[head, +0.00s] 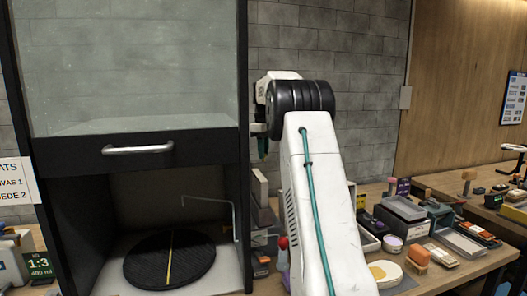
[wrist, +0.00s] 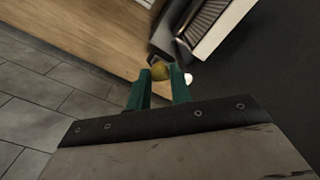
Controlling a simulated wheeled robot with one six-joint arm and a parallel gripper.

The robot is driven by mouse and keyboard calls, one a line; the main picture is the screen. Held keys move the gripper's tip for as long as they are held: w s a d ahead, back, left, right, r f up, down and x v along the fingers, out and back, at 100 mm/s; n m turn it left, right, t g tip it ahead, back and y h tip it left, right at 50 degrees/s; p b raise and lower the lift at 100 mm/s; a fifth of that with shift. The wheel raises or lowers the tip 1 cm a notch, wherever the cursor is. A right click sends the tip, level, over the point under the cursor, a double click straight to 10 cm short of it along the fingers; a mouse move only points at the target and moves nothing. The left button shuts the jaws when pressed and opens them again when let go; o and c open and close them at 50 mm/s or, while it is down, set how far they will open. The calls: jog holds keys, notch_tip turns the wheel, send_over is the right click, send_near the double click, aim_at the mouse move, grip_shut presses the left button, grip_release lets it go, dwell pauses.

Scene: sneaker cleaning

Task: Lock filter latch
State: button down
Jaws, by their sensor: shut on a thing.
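In the wrist view my gripper (wrist: 163,82) has its two green fingers closed on a small round brass-coloured knob (wrist: 160,73), which looks like the filter latch's knob. A dark bracket-like piece lies just behind the knob, and how the latch is turned is hard to tell. The pleated filter (wrist: 204,26) in its pale frame is just beyond, at the upper right. In the head view my gripper (head: 262,148) shows only as a bit of green at the booth's right side. The latch and filter are hidden there.
The black booth (head: 140,150) stands at left, with its glass front raised and a dark turntable (head: 205,262) inside. Its dark side wall (wrist: 285,80) fills the wrist view's right. The bench to the right of my arm is crowded with trays, brushes and a sponge (head: 418,256).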

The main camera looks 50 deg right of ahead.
jog(key=shift+s+a+m, duration=0.3)
jog(key=shift+a+m, duration=0.55)
jog(key=shift+m, duration=1.6)
jog(key=shift+s+a+m, duration=0.35)
jog(key=shift+a+m, duration=0.45)
jog(key=shift+m, duration=1.7)
jog(key=shift+s+a+m, duration=0.3)
jog(key=shift+a+m, duration=0.55)
jog(key=shift+m, duration=1.6)
jog(key=c, duration=1.3)
grip_release()
jog(key=shift+o, duration=0.2)
